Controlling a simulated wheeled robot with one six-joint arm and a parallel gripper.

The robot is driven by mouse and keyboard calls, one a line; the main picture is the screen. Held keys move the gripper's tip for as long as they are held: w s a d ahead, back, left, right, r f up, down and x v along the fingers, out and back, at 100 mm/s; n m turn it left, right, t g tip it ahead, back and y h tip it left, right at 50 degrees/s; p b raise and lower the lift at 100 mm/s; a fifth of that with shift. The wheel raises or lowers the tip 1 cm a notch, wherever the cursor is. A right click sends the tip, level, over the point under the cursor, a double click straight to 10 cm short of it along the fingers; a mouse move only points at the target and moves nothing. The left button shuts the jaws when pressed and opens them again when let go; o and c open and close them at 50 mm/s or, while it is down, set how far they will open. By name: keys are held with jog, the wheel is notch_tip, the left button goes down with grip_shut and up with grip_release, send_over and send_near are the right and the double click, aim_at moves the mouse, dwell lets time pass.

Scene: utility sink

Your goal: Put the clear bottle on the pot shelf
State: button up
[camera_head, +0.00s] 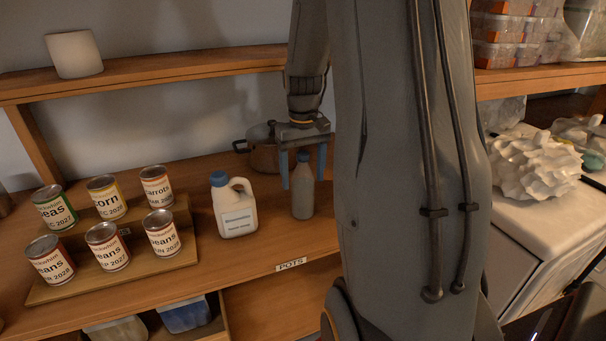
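The clear bottle (302,199), greyish and narrow-necked, stands upright on the pot shelf (262,258), whose front edge carries a POTS label (291,264). My gripper (303,181) points down over the bottle from above. Its two fingers are spread, one on each side of the bottle's upper part, with gaps seeming to show between fingers and bottle. A metal pot (262,152) stands behind the bottle, partly hidden by my gripper.
A white jug with a blue cap (236,206) stands just left of the bottle. Several cans (108,246) sit on a stepped wooden stand further left. An upper shelf (180,72) runs behind. A white counter (527,217) with a lumpy white object (533,165) is at right.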

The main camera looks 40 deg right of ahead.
aim_at(303, 153)
notch_tip(303, 153, up, 11)
jog(key=b, duration=0.3)
jog(key=shift+r+b, duration=0.15)
jog(key=shift+b, duration=0.15)
jog(key=shift+r, duration=0.55)
